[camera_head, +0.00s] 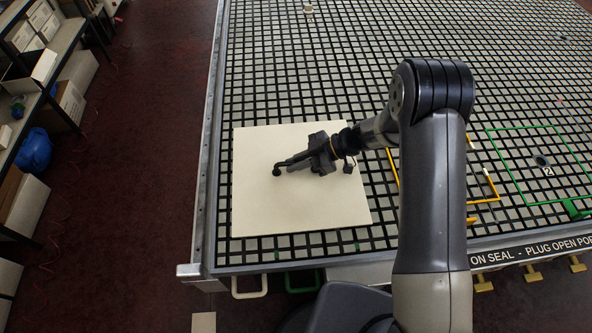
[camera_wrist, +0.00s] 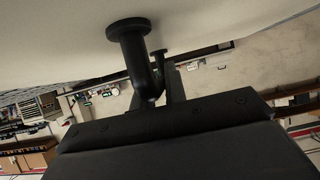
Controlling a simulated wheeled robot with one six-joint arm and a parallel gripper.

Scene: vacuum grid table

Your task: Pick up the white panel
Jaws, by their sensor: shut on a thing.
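The white panel (camera_head: 255,205) is a flat, pale square lying over the left near corner of the grid table (camera_head: 300,95). I cannot tell whether it rests on the grid or hangs just above it. In the wrist view the panel (camera_wrist: 60,35) fills the top. A black handle (camera_head: 288,165) with round feet stands on its face; a foot also shows in the wrist view (camera_wrist: 128,28). My gripper (camera_head: 320,154) is over the panel's middle, shut on the handle. The fingertips are partly hidden in both views.
A yellow outline (camera_head: 484,202) and a green outline (camera_head: 540,202) marked 2 lie right of the panel. A green object (camera_head: 577,210) sits at the right near edge. Shelves with boxes (camera_head: 60,105) stand left, across bare dark floor. The grid behind the panel is mostly clear.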

